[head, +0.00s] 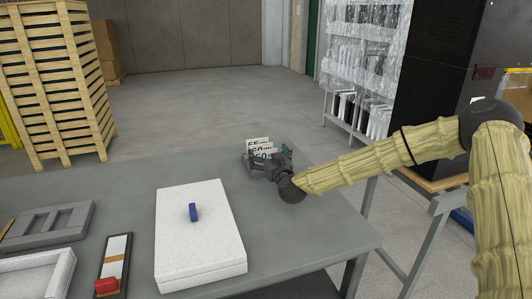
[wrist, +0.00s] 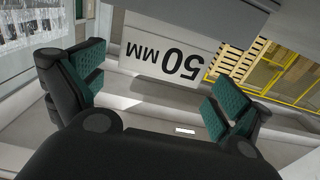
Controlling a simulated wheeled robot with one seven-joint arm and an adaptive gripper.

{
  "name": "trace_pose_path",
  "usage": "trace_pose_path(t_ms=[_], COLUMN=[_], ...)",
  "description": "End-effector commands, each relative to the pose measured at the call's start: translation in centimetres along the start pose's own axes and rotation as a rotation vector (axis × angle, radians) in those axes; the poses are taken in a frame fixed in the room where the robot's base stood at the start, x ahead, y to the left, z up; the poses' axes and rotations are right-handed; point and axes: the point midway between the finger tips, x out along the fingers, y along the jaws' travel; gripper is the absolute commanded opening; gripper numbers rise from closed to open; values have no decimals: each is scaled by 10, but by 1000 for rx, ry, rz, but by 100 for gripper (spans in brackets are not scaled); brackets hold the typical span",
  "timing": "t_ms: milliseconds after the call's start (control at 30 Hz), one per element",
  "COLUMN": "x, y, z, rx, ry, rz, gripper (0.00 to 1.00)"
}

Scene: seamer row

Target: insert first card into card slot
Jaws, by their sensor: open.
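A white card printed "50 MM" (wrist: 165,58) shows upside down in the wrist view, ahead of and between the fingers. In the head view several white number cards (head: 257,143) stand upright together near the table's far edge, their lower parts partly hidden by my gripper. My gripper (head: 265,156) is right at these cards. In the wrist view its green-padded fingers (wrist: 157,84) are spread apart, with a visible gap beside the card. I cannot tell which thing is the card slot.
A white slab with a blue handle (head: 200,240) lies on the grey table (head: 310,215). At left are a grey recessed block (head: 48,224), a white tray (head: 35,275) and a dark strip with a red piece (head: 106,286). The table between slab and cards is clear.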

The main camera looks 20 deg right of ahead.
Motion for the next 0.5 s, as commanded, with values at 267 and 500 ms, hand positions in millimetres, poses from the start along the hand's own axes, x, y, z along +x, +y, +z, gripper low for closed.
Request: trace_pose_path(t_ms=[267, 500], x=[-51, -87], y=[0, 0], z=[-1, 0], rx=[1, 0], ry=[0, 0], rz=[-2, -1], gripper=[100, 100])
